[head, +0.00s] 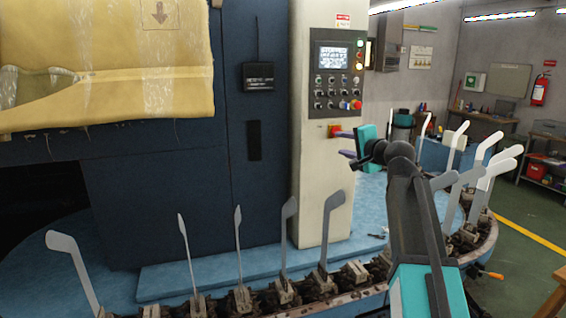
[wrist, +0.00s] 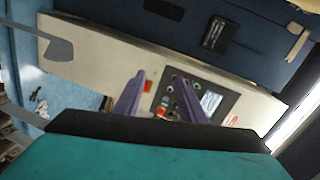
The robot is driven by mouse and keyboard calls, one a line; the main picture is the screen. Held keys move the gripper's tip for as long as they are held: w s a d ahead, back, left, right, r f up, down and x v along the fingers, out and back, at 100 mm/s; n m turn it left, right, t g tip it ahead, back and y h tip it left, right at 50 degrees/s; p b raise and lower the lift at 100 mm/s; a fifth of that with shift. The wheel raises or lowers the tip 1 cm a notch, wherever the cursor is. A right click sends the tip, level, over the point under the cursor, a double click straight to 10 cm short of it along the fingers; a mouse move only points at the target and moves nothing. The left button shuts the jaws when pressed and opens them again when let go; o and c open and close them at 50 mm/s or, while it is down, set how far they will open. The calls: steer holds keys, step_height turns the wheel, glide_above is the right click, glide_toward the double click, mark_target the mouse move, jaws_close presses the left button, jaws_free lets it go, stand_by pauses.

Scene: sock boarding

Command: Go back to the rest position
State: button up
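My gripper (head: 341,144) is raised in front of the pale machine column (head: 311,165) in the head view, below the control panel (head: 333,77). Its two purple fingers stand apart with nothing between them, as the wrist view (wrist: 160,82) also shows. The wrist view shows the column and panel tilted beyond the fingers. My arm reaches up from the lower right of the head view. No sock shows in the gripper.
Flat metal boarding forms (head: 333,221) stand along a curved conveyor (head: 373,296) in front, several also to the right of my arm (head: 487,142). A blue cabinet (head: 262,40) stands behind. A yellowish package (head: 110,100) hangs upper left. Green floor (head: 530,210) is open at right.

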steer(key=a+f+g, duration=0.2)
steer(key=f, duration=1.3)
steer(key=a+f+g, duration=0.2)
steer(key=f, duration=1.4)
steer(key=s+a+f+g, duration=0.15)
steer(key=s+f, duration=0.25)
steer(key=f, duration=0.5)
steer(key=s+a+f+n+g+h, duration=0.15)
steer(key=s+f, duration=0.25)
steer(key=f, duration=0.5)
steer(key=s+a+f+g+y, duration=0.15)
steer(key=s+f, duration=0.25)
steer(key=f, duration=0.6)
steer(key=s+f+n+g+h, duration=0.15)
steer(key=s+f+g, duration=0.25)
steer(key=s+f, duration=0.8)
steer(key=s+f+n+g+h, duration=0.1)
steer(key=s+f+n+g, duration=0.15)
steer(key=s+f, duration=0.9)
steer(key=s+d+n+g+h, duration=0.1)
steer(key=s+d+n+g, duration=0.2)
steer(key=s, duration=0.9)
steer(key=s+d+n+g+h, duration=0.2)
steer(key=s+d+n+g, duration=0.1)
steer(key=s, duration=0.8)
steer(key=shift+s+f+n, duration=0.25)
steer(key=shift+s+n, duration=0.1)
